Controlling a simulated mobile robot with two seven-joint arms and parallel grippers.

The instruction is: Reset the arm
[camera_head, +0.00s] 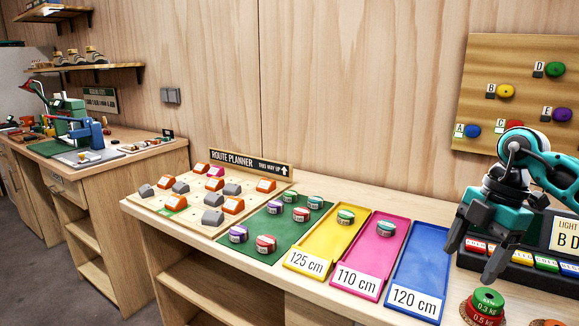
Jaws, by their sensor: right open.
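My right gripper (473,264) hangs at the right of the head view, its arm coming in from the right edge. Its two fingers point down and are apart, with nothing seen between them. It shows in front of the right edge of the blue tray (420,262) and the left end of a dark rack (520,262). My left gripper does not show.
Weight discs (487,302) show below the gripper. The yellow tray (312,252) and pink tray (362,256) each bear one coil; the blue tray is bare. Several coils lie on a green mat (268,222). A hold board (525,70) is on the wall behind.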

